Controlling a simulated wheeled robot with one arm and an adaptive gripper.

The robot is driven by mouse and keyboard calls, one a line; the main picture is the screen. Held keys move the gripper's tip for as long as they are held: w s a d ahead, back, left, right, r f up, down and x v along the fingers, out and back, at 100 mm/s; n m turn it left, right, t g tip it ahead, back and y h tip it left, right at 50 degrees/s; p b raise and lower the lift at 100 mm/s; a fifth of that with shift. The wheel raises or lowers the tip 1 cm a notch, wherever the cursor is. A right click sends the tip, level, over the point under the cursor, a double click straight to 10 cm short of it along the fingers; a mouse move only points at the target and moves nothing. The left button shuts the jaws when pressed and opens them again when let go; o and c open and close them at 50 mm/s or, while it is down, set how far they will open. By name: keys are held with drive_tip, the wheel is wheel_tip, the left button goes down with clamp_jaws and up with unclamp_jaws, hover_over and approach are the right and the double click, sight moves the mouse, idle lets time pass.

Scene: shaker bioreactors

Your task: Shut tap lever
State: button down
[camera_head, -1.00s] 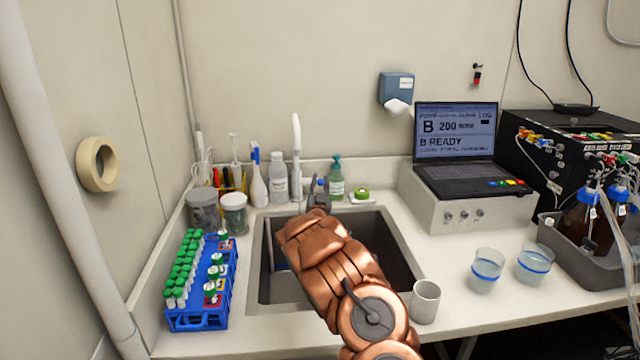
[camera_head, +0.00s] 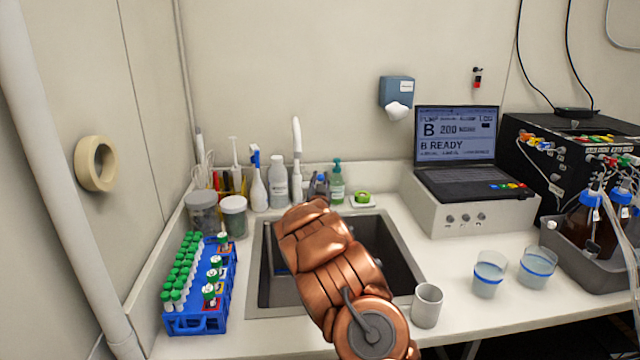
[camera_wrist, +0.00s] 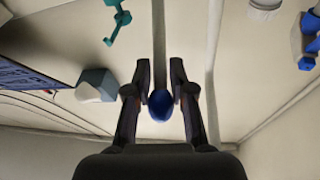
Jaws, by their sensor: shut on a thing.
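The white tap (camera_head: 297,150) stands upright behind the sink. In the wrist view, the blue-ended tap lever (camera_wrist: 160,105) lies between the two dark fingers of my gripper (camera_wrist: 161,68). My gripper is shut on the lever. In the head view, my gripper (camera_head: 318,184) shows only in part at the tap's base, just to its right. My copper-coloured arm hides the rest of the gripper and most of the lever there.
The sink (camera_head: 400,250) lies under my arm. Bottles (camera_head: 279,180) and a green-topped soap bottle (camera_head: 337,182) flank the tap. A blue tube rack (camera_head: 198,318) stands left. A mug (camera_head: 427,306) stands close to my arm's right side.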

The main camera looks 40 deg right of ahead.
drive_tip(key=shift+r, duration=0.15)
drive_tip(key=c, duration=1.2)
unclamp_jaws()
drive_tip(key=shift+s+a+f, duration=0.25)
drive_tip(key=shift+s+a, duration=0.2)
drive_tip(key=shift+a, duration=0.05)
drive_tip(key=v, duration=1)
drive_tip(key=shift+s, duration=0.3)
drive_tip(key=shift+a, duration=0.15)
